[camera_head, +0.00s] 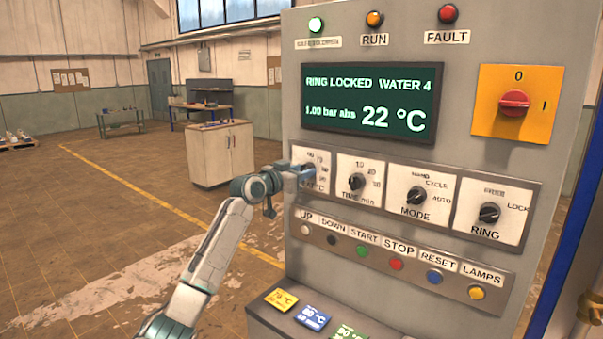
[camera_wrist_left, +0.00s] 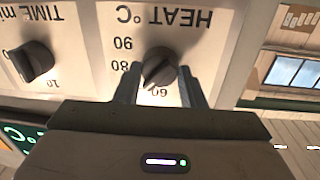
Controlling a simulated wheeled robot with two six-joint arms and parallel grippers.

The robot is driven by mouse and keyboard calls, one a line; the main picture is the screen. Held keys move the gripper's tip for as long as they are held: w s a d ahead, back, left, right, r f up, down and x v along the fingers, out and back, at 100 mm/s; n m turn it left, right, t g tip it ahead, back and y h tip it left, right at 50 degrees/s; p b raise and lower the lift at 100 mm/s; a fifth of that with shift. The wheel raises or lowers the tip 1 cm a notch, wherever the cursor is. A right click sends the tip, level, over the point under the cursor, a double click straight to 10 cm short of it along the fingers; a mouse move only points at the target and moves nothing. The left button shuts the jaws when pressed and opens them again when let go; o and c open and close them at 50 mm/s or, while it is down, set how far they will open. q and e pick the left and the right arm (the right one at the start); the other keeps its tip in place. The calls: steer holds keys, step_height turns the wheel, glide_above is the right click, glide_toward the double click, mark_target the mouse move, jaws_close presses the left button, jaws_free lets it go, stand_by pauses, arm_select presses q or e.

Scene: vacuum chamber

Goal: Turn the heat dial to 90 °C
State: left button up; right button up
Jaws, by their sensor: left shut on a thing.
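The heat dial (camera_wrist_left: 158,66) is a dark knob on a white plate at the left end of the panel's dial row. In the left wrist view it appears upside down, with HEAT °C, 90, 80 and 60 legible around it. I cannot read its exact setting. My left gripper (camera_head: 303,174) reaches the dial from the left in the head view and hides most of it. In the wrist view its two fingers stand on either side of the knob, shut on it. My right gripper is not in view.
The TIME dial (camera_head: 355,182), MODE dial (camera_head: 415,196) and RING dial (camera_head: 489,213) sit to the right. Several push buttons run below. The green display (camera_head: 370,104) reads RING LOCKED, 22 °C. Coloured temperature cards (camera_head: 313,317) lie on the ledge. Open floor lies left.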

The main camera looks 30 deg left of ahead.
arm_select(q)
steer(key=shift+d+f+m+g+y+b, duration=0.2)
steer(key=shift+m+b, duration=0.5)
steer(key=shift+m, duration=1.8)
steer(key=shift+a+r+m+y+b, duration=0.2)
steer(key=shift+m+b, duration=0.45)
steer(key=shift+m, duration=1.85)
steer(key=shift+d+f+m+g+y+b, duration=0.1)
steer(key=shift+d+m+y+b, duration=0.4)
steer(key=shift+m, duration=2)
steer(key=shift+a, duration=0.25)
steer(key=o, duration=1)
steer(key=shift+s+b, duration=0.1)
steer(key=shift+b, duration=0.2)
steer(key=s+b, duration=0.4)
steer(key=s, duration=0.6)
steer(key=shift+s+a+r, duration=0.3)
steer(key=shift+a+r, duration=0.1)
steer(key=shift+a, duration=0.05)
